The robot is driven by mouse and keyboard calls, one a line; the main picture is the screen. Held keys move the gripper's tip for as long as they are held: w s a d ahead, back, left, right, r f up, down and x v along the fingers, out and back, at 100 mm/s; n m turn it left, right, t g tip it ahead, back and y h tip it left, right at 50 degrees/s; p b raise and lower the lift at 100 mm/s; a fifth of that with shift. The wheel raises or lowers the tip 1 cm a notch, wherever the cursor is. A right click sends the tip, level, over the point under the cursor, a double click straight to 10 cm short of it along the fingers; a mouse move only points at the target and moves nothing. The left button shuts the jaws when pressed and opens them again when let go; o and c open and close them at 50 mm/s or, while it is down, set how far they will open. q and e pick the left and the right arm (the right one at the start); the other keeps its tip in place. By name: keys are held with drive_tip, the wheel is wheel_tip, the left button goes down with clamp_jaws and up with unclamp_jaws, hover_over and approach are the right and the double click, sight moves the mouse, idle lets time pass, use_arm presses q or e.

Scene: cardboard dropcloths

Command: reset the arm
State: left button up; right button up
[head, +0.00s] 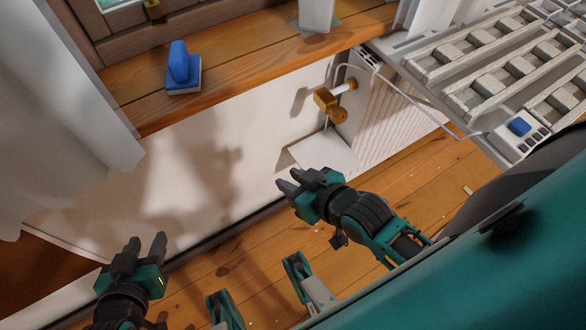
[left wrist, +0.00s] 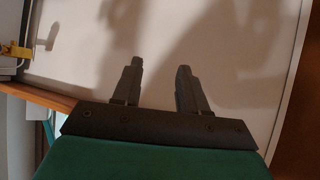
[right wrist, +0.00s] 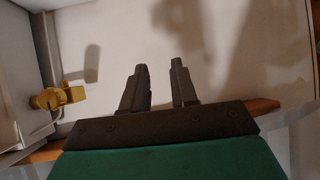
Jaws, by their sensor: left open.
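My left gripper (head: 146,243) is at the lower left of the head view, in front of the white wall. Its two dark fingers stand apart with nothing between them, as the left wrist view also shows (left wrist: 159,75). My right gripper (head: 290,180) is near the middle of the head view, low before the wall and left of the radiator. Its fingers are apart and empty in the right wrist view (right wrist: 159,75). Neither gripper visibly touches anything.
A blue-handled block (head: 180,75) stands on the wooden sill (head: 225,70). A brass valve (head: 328,100) and white radiator (head: 385,130) are beyond my right gripper. A slatted rack (head: 480,75) is at upper right. White curtains (head: 60,120) hang at left. Wooden floor (head: 245,260) lies below.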

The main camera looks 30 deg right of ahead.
use_arm(q)
wheel_tip(320, 180, up, 9)
drive_tip(key=s+a+y+p, duration=0.1)
drive_tip(key=a+p, duration=0.2)
drive_tip(key=p, duration=1)
drive_tip(key=shift+s, duration=0.3)
use_arm(e)
wheel_tip(320, 180, up, 9)
drive_tip(key=s+d, duration=0.1)
drive_tip(key=d, duration=0.2)
drive_tip(key=shift+r+h, duration=0.2)
drive_tip(key=shift+h, duration=0.2)
use_arm(q)
drive_tip(key=shift+r, duration=0.1)
